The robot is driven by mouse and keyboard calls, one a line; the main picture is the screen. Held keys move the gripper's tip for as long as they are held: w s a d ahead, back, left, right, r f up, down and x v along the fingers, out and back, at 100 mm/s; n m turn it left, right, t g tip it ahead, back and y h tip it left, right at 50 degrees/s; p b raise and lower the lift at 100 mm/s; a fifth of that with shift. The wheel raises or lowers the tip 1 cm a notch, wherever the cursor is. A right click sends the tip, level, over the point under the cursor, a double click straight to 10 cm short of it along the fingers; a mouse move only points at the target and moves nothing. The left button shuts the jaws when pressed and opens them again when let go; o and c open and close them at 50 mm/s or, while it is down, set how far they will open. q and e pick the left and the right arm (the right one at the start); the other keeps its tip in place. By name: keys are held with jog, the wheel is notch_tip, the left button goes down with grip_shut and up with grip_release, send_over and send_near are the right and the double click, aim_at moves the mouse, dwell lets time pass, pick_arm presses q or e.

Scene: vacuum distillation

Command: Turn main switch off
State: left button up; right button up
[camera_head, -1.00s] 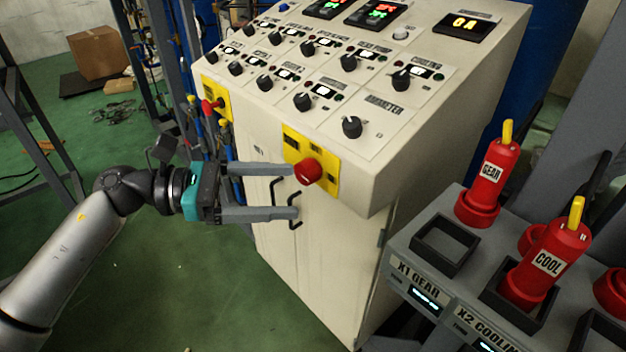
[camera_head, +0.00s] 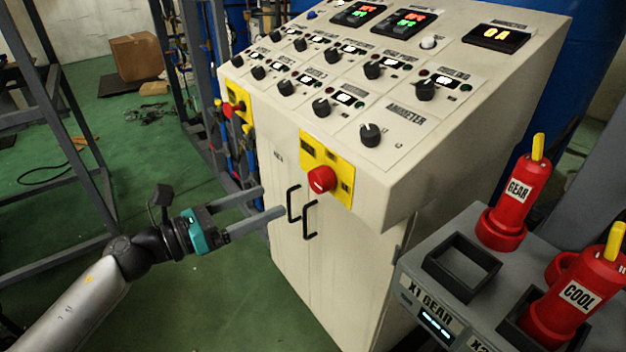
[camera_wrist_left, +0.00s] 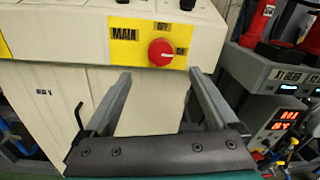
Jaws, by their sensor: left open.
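The main switch (camera_head: 322,180) is a red round knob on a yellow plate (camera_head: 346,182) at the front edge of the cream control cabinet. In the left wrist view the red knob (camera_wrist_left: 161,52) shows beside the label MAIN, with OFF above it and ON at its right. My left gripper (camera_head: 272,201) is open and empty, left of and below the knob, apart from it. In the left wrist view its two fingers (camera_wrist_left: 160,85) point toward the cabinet, with the knob beyond and between them. My right gripper is not in view.
Cabinet door handles (camera_head: 309,220) stick out below the knob, near my left gripper. Another red switch (camera_head: 229,110) sits on the cabinet's left. Black knobs (camera_head: 371,134) line the sloping panel. A grey stand (camera_head: 415,268) with red GEAR and COOL units is at right.

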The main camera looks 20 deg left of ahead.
aim_at(314, 182)
pick_arm(q)
jog(key=p+x, duration=0.1)
jog(key=x, duration=1)
jog(key=shift+p, duration=0.4)
jog(key=shift+c, duration=0.2)
jog(key=c, duration=1.3)
